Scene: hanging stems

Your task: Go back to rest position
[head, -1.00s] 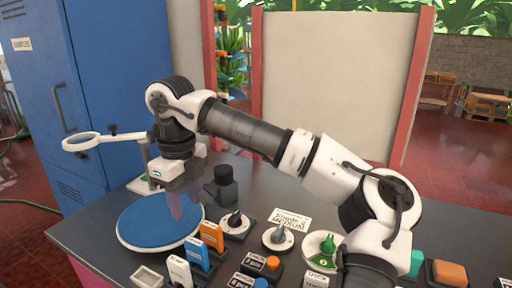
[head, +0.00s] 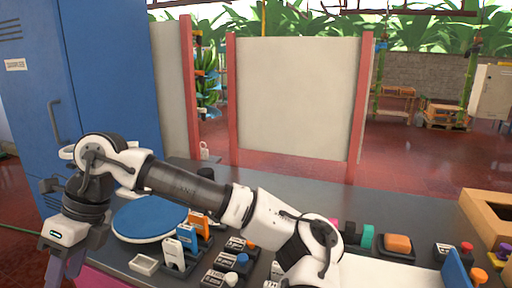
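My gripper (head: 64,268) is at the lower left of the head view, pointing down, in front of the left end of the dark counter. Its fingers run to the bottom edge of the picture, so their tips and the gap between them do not show clearly. I see no object held in it. My arm stretches from the bottom centre up and left to the gripper, bent at the wrist.
The dark counter (head: 400,215) holds a blue round pad (head: 150,217), a small white tray (head: 144,264), upright orange and blue-white cards and several knobs. A wooden box (head: 490,215) is at right. A blue cabinet (head: 115,90) stands behind left; a pale panel (head: 298,100) stands behind.

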